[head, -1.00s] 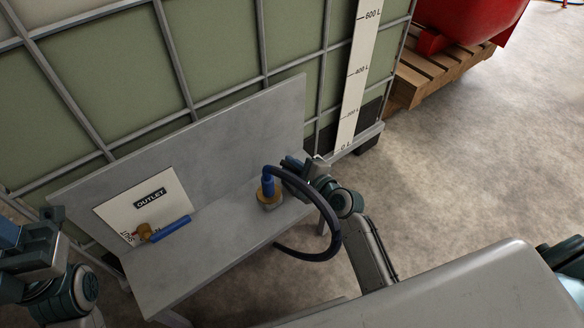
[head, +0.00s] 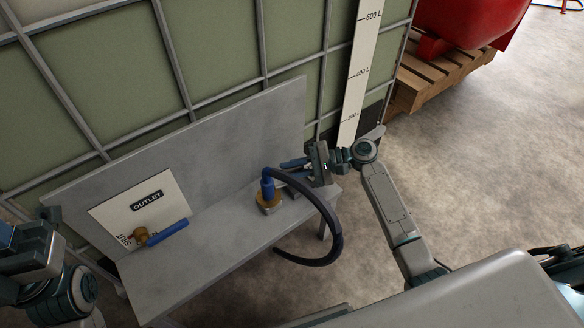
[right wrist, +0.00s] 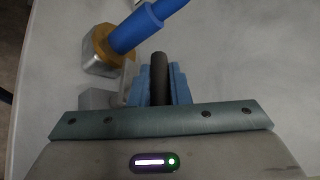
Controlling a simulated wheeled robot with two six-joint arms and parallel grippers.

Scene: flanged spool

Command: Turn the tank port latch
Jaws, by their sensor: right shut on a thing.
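The tank port (head: 268,208) is a brass-coloured fitting on the grey bench, with a blue hose coupling (head: 268,187) upright in it. In the right wrist view the brass collar (right wrist: 104,43) sits on a metal block, with the coupling (right wrist: 137,27) in it. My right gripper (head: 287,164) is just right of the port. In its wrist view the blue fingers (right wrist: 158,85) are shut on a dark round bar (right wrist: 159,72), which looks like the latch handle. The bar's lower end is hidden between the fingers. My left gripper (head: 50,215) is at the left edge, away from the port; its jaw opening is unclear.
The dark hose (head: 335,225) loops right and down past the bench edge. An outlet valve with a blue handle (head: 168,232) stands by the OUTLET plate (head: 110,213). The caged tank (head: 215,50) is behind the bench (head: 195,255). The bench between valve and port is clear.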

